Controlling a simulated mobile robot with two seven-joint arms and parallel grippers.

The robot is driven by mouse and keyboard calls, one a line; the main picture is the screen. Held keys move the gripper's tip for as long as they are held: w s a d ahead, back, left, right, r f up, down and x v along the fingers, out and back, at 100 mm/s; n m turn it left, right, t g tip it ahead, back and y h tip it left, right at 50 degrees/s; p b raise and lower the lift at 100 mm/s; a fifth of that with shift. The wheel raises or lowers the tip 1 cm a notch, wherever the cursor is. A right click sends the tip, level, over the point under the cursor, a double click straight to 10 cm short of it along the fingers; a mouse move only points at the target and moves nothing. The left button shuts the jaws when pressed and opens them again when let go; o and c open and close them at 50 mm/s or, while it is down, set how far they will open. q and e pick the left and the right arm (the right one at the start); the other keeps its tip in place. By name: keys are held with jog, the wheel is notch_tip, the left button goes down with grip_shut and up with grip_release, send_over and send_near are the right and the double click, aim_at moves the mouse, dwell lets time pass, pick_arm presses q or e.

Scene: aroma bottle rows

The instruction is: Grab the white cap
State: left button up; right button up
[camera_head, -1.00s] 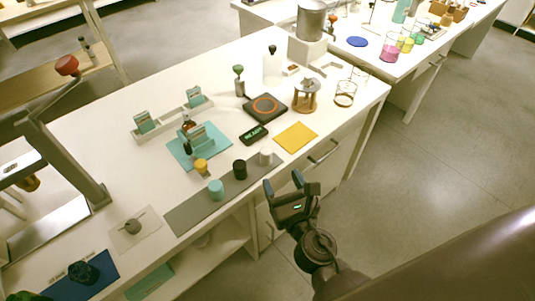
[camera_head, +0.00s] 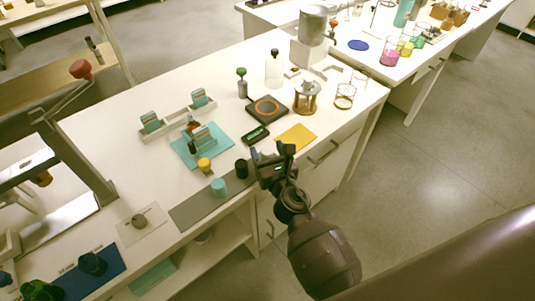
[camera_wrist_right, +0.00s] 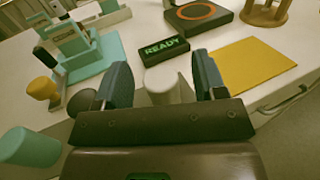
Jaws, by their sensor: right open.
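The white cap (camera_wrist_right: 164,86) stands upright on the grey mat and shows in the right wrist view between my two right fingers, with a gap on each side. My left gripper is not in view.
The READY display (camera_wrist_right: 164,49) is just behind, and a yellow square (camera_head: 296,137) lies to the right. A hotplate (camera_head: 267,108) is farther back.

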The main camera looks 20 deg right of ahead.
jog(key=shift+c, duration=0.4)
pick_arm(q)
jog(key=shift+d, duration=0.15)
pick_arm(e)
jog(key=c, duration=0.9)
jog(key=shift+r, duration=0.1)
jog(key=shift+w+r, duration=0.1)
jog(key=shift+r, duration=0.15)
notch_tip(320, 180, up, 5)
jog(key=p, duration=0.4)
jog(key=shift+f, duration=0.1)
notch_tip(320, 180, up, 6)
jog(key=p, duration=0.5)
pick_arm(q)
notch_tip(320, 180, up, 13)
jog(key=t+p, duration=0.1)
jog(key=p, duration=0.3)
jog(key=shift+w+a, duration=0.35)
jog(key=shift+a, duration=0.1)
pick_arm(e)
notch_tip(320, 180, up, 8)
jog(key=r, duration=0.1)
send_over(267, 151)
jog(key=shift+f, duration=0.25)
